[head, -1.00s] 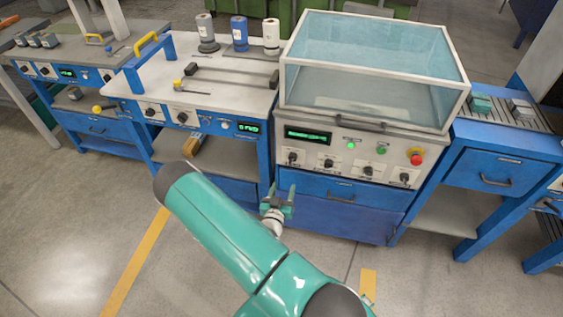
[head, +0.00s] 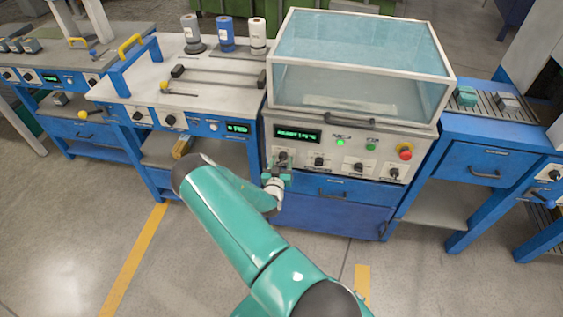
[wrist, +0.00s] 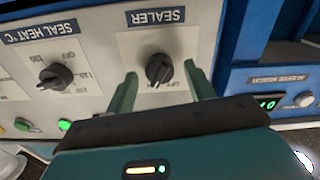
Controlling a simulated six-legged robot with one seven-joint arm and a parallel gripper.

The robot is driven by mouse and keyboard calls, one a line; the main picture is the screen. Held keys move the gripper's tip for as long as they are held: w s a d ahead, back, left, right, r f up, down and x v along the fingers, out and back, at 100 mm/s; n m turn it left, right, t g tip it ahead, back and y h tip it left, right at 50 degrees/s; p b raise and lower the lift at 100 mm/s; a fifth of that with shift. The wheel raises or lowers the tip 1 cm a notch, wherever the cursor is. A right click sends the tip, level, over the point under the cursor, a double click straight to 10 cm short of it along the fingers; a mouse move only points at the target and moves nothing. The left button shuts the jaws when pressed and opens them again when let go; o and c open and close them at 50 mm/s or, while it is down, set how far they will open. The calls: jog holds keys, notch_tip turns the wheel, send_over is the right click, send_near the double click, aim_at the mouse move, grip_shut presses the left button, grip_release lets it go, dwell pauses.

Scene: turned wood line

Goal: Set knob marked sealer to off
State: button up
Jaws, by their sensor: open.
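The knob marked SEALER (wrist: 159,69) is a small black knob on a white plate. In the wrist view its label appears upside down, and I cannot clearly tell which mark it points to. In the head view the knob (head: 282,157) is the leftmost of the row on the sealing machine's front panel. My gripper (wrist: 160,71) is open, with one green finger on each side of the knob in the picture and gaps between. Contact is not visible. My gripper (head: 276,177) also shows in the head view, close to the panel's left end.
The SEAL HEAT knob (wrist: 56,76) sits beside it. Other knobs, a green display (head: 298,134), green buttons and a red stop button (head: 404,151) share the panel. A clear hood (head: 355,75) stands above. A blue drawer (head: 345,190) lies below. Floor in front is open.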

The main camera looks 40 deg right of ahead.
jog(key=shift+w+d, duration=0.15)
jog(key=c, duration=1)
jog(key=shift+n, duration=0.3)
jog(key=n, duration=1.1)
jog(key=shift+n, duration=0.3)
